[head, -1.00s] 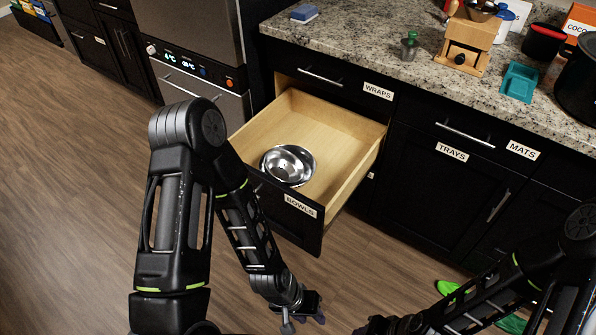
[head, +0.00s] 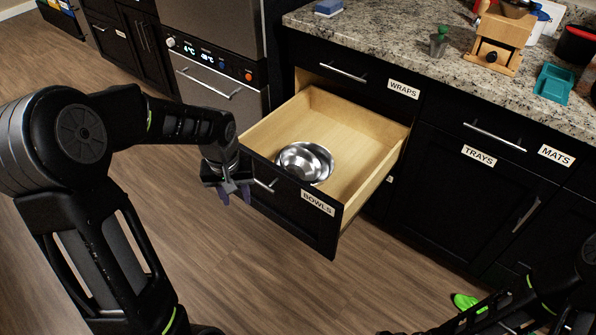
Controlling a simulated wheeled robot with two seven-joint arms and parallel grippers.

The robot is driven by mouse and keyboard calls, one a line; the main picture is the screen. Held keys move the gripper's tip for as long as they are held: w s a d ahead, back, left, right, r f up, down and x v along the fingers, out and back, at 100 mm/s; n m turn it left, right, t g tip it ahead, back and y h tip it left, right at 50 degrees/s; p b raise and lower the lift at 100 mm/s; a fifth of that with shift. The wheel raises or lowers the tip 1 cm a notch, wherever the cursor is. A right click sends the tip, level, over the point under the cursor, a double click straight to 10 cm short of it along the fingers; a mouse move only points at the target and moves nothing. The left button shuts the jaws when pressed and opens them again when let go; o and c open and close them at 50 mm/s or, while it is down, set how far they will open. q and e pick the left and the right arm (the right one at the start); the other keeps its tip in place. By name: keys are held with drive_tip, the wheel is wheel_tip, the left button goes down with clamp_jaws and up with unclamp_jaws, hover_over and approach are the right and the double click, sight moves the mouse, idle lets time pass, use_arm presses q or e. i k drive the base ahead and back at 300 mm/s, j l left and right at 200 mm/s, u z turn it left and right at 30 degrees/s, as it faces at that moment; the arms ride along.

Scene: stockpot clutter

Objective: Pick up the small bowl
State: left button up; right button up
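A shiny steel bowl (head: 304,162) sits in the open wooden drawer labelled BOWLS (head: 345,128), near its front panel. More than one rim line shows, so bowls may be nested; I cannot tell for sure. My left gripper (head: 236,195) hangs just outside the drawer's front panel, to the left of the bowl and by the drawer handle. Its two purplish fingers are apart with nothing between them. My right arm comes in at the lower right; its gripper lies beyond the bottom edge.
The drawer's front panel (head: 290,205) stands between my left gripper and the bowl. The rest of the drawer is empty. A granite counter (head: 395,40) above holds a green-topped shaker (head: 438,42), a wooden grinder (head: 497,38) and a teal tray (head: 553,82).

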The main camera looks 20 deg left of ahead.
sight(299, 161)
drive_tip(key=i, duration=1)
